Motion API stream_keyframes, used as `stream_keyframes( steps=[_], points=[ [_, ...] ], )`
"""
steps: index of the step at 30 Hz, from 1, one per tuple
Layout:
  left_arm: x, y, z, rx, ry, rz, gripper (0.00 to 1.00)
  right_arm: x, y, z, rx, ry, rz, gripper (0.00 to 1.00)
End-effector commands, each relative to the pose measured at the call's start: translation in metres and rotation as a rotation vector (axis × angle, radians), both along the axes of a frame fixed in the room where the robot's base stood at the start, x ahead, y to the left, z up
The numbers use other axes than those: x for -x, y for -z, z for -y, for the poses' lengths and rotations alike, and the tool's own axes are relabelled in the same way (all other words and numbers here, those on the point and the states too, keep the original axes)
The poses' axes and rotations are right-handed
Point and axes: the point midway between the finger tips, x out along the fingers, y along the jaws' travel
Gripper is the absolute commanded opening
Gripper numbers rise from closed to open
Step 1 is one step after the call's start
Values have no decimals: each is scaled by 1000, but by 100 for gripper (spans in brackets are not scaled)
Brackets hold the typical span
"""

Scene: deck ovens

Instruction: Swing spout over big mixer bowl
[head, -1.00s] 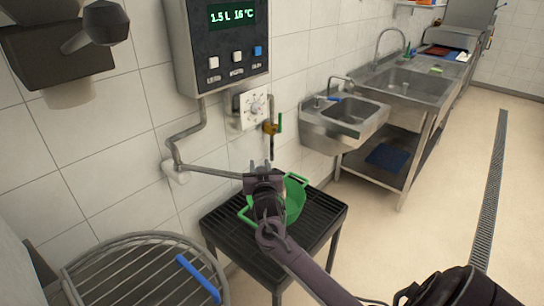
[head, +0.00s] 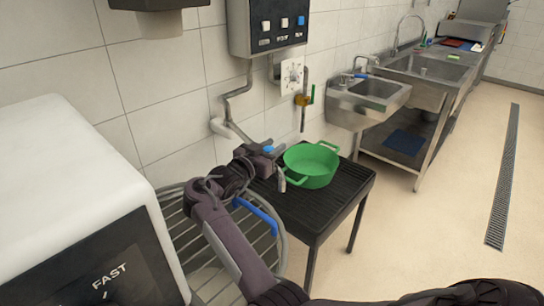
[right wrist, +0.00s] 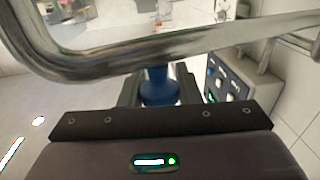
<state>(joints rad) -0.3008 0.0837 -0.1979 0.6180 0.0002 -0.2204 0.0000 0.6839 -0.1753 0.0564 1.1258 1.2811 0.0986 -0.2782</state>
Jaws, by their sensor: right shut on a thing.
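The metal spout (head: 236,133) comes out from a wall pipe. Its downturned end (head: 281,180) hangs over the left part of a black slatted stand, left of a green pot (head: 312,165). My right gripper (head: 262,159) is shut on the spout's blue grip (head: 267,149). The right wrist view shows the blue grip (right wrist: 160,88) between the fingers and the spout tube (right wrist: 200,42) crossing above. The big mixer bowl lies under a round wire guard (head: 282,253) at lower left, largely hidden by my arm. My left gripper is not in view.
The white mixer body (head: 75,185) fills the left side. The guard's blue handle (head: 258,215) sticks up near my forearm. The black stand (head: 330,208) holds the pot. A control box (head: 270,25) and a valve (head: 304,100) are on the wall. Open floor lies right.

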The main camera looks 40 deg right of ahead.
Motion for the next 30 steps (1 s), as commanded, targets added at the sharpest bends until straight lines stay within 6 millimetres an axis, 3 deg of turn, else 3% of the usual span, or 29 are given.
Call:
stream_keyframes(
  steps=[17,18,22,30],
  points=[
    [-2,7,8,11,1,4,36,-2,-3,0,3,36,5,0],
    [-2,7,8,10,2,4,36,-2,-3,0,3,35,5,31],
    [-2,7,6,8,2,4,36,-2,-2,0,2,35,5,48],
    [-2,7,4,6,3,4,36,-2,-2,0,1,35,4,50]
  ],
)
